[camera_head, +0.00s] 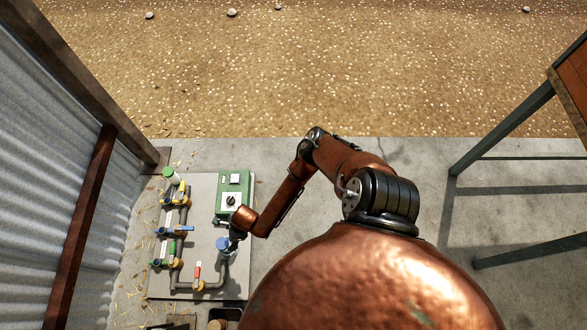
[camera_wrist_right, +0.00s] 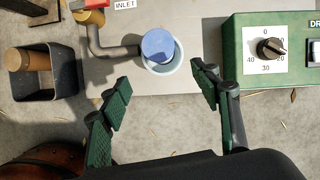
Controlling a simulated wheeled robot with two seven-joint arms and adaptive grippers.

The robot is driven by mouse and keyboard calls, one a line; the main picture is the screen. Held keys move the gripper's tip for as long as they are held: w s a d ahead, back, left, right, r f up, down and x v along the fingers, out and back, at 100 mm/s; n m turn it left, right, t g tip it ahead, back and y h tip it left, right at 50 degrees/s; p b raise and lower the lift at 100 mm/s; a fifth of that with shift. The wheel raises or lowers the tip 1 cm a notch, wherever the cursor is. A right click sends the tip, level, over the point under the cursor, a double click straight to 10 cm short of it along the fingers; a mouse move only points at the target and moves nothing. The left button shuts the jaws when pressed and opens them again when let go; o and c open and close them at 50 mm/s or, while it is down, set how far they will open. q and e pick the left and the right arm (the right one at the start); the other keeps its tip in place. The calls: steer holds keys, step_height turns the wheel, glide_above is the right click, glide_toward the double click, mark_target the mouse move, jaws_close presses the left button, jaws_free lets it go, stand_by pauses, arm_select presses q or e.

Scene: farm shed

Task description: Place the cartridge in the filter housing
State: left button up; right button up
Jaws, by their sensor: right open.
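A blue round top (camera_wrist_right: 158,44) sits inside a pale ring (camera_wrist_right: 166,70), which looks like the filter housing, at the end of the grey inlet pipe. The blue top, probably the cartridge's, also shows in the head view (camera_head: 222,243). How deep it sits is hard to tell. My right gripper (camera_wrist_right: 160,80) is open, its green-padded fingers apart with nothing between them. In the wrist view the blue top lies just beyond the fingertips. In the head view the right gripper (camera_head: 237,232) is close beside the blue top. My left gripper is not in view.
A green control box (camera_head: 233,195) with a dial stands beside the housing. Pipes with coloured valves (camera_head: 176,230) run along the left of the pale board (camera_head: 205,182). A dark bin (camera_wrist_right: 62,80) holds a tan cylinder (camera_wrist_right: 18,59). A corrugated wall (camera_head: 45,130) bounds the left.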

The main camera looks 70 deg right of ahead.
steer(key=s+a+r+m+g+y, duration=0.1)
steer(key=s+a+r+m, duration=0.2)
steer(key=s+a+m, duration=0.45)
steer(key=s+a+r+m+y, duration=0.15)
steer(key=s+a+m, duration=0.25)
steer(key=s+m, duration=0.6)
steer(key=s+d+r+m+g+h, duration=0.1)
steer(key=s+d+r+m, duration=0.3)
steer(key=s+d+m, duration=0.5)
steer(key=s+d+r+m+g+h, duration=0.2)
steer(key=s+d+m, duration=0.8)
steer(key=m, duration=0.5)
steer(key=shift+s+d+r+h, duration=0.2)
steer(key=shift+d+r+h, duration=0.35)
steer(key=shift+d+r, duration=0.4)
steer(key=shift+a, duration=0.1)
